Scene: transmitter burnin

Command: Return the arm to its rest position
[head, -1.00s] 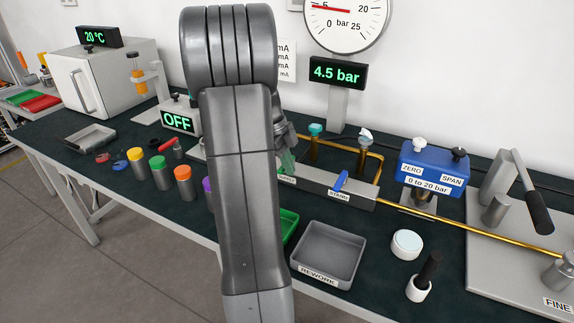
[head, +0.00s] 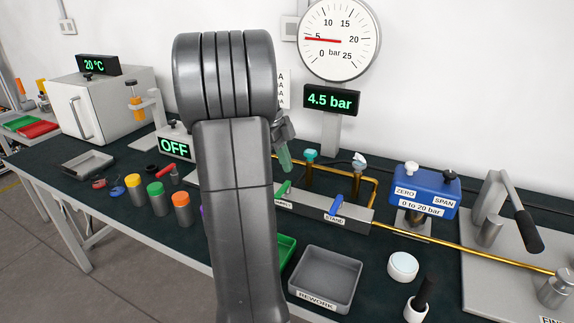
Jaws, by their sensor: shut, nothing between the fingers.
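My arm stands upright in front of the bench (head: 120,210) in the head view, its large dark grey links filling the middle of the picture. My gripper (head: 285,158) shows only in part past the right side of the arm. Its greenish fingers point down, shut with nothing seen between them. It appears above the grey manifold (head: 310,203), near the green lever (head: 283,188). The rest of the gripper is hidden behind the arm.
A blue lever (head: 336,205) and teal-topped valve (head: 310,157) stand near the gripper. The blue calibrator module (head: 425,190) and REWORK tray (head: 325,279) are to the right. Orange (head: 181,210), green and yellow-capped canisters stand left of the arm.

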